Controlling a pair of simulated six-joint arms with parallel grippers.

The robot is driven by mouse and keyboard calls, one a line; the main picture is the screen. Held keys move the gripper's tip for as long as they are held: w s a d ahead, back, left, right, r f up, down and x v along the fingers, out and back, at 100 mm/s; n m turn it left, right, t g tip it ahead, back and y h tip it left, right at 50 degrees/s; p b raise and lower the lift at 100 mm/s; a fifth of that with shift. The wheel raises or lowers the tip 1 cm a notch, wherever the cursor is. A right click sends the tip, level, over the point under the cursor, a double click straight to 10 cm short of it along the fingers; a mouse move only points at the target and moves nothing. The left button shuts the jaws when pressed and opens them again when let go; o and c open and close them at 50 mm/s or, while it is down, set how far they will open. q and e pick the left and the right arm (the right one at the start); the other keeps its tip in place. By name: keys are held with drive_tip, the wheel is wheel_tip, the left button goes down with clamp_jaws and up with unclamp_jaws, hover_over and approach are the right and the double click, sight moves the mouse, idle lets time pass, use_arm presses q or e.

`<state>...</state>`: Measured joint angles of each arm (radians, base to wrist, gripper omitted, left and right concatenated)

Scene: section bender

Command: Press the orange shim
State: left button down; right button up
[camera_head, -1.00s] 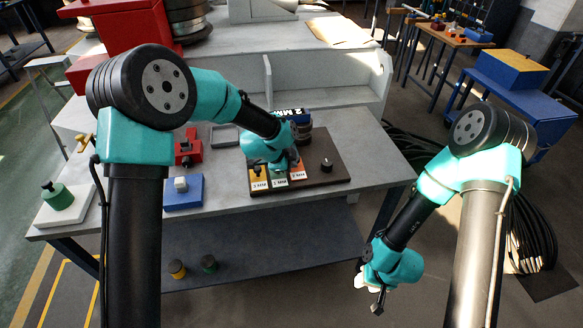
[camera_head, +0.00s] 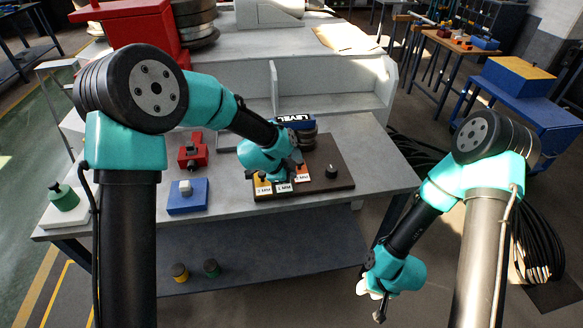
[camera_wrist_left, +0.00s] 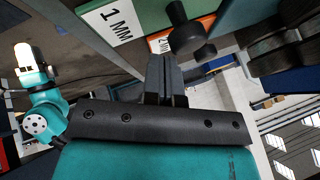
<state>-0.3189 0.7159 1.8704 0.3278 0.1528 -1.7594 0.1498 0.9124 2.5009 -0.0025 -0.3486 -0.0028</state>
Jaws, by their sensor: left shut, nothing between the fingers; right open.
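The orange shim (camera_head: 303,177), with a white label, is at the right end of a row of three shims on the dark brown board (camera_head: 325,165). Its label partly shows in the left wrist view (camera_wrist_left: 158,43). The green shim with the 1 MM label (camera_head: 283,188) is beside it, then the yellow one (camera_head: 263,188). My left gripper (camera_head: 294,165) is shut and empty, over the orange and green shims and partly hiding them. Its closed fingers (camera_wrist_left: 165,75) point toward the orange shim; contact cannot be told. My right gripper (camera_head: 380,306) is open and empty, off the table's right front.
A sign reading LEVEL (camera_head: 295,120) stands behind the board, near a dark round stack (camera_head: 307,137). A black knob (camera_head: 331,171) is on the board's right. A blue block (camera_head: 187,197) and red device (camera_head: 193,153) stand left. The grey table (camera_head: 370,150) is clear at right.

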use_arm(q)
drive_tip(key=v, duration=0.9)
drive_tip(key=shift+r, duration=0.2)
